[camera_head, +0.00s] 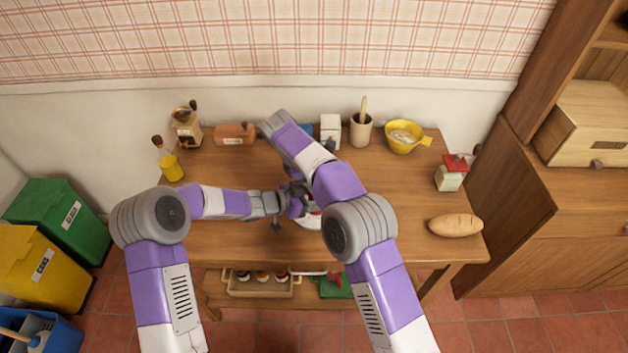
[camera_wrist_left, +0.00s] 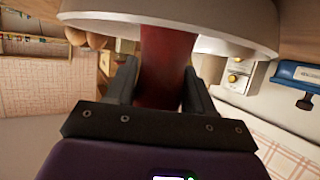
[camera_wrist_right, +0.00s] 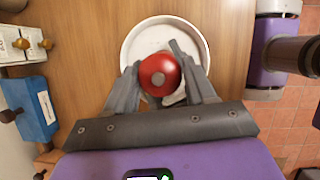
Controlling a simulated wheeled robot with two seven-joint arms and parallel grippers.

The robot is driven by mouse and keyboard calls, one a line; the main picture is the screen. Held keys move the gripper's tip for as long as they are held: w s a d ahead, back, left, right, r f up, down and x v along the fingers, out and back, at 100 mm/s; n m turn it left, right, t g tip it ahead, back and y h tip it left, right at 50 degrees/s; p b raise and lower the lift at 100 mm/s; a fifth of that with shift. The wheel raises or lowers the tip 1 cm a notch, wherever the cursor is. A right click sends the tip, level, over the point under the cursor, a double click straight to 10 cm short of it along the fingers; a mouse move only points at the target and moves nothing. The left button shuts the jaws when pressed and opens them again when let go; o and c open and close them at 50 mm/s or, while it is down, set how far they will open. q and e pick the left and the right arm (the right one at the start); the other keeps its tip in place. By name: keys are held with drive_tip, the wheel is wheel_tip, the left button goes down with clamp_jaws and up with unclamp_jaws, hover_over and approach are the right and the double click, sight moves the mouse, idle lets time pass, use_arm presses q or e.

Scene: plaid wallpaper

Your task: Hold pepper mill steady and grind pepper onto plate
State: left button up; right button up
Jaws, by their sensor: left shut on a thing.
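The pepper mill has a dark red body (camera_wrist_left: 168,65), seen in the left wrist view, and a round red top with a grey centre (camera_wrist_right: 160,75), seen in the right wrist view. My left gripper (camera_wrist_left: 160,85) is shut on the mill's body. The white round plate (camera_wrist_right: 135,45) lies below the mill and also shows at the top of the left wrist view (camera_wrist_left: 225,25). My right gripper (camera_wrist_right: 160,88) is above, with one finger on each side of the red top; whether they press on it is unclear. In the head view my arms mostly hide the mill and plate.
A yellow bowl (camera_head: 404,137), a utensil crock (camera_head: 360,130), a white box (camera_head: 330,128) and a coffee grinder (camera_head: 186,128) stand along the back. A bread loaf (camera_head: 455,225) and a red-topped container (camera_head: 452,175) are at right.

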drive_tip(key=o, duration=0.3)
drive_tip(key=shift+d+r+y, duration=0.2)
drive_tip(key=shift+y, duration=0.2)
drive_tip(key=d+r+g+y, duration=0.1)
drive_tip(key=d+r+y, duration=0.4)
drive_tip(key=r+y, duration=0.4)
drive_tip(key=shift+h, duration=0.3)
drive_tip(key=x, duration=1)
drive_tip(key=shift+w+a+f, duration=0.15)
drive_tip(key=shift+w+a, duration=0.05)
drive_tip(key=shift+w, duration=0.05)
drive_tip(key=c, duration=1)
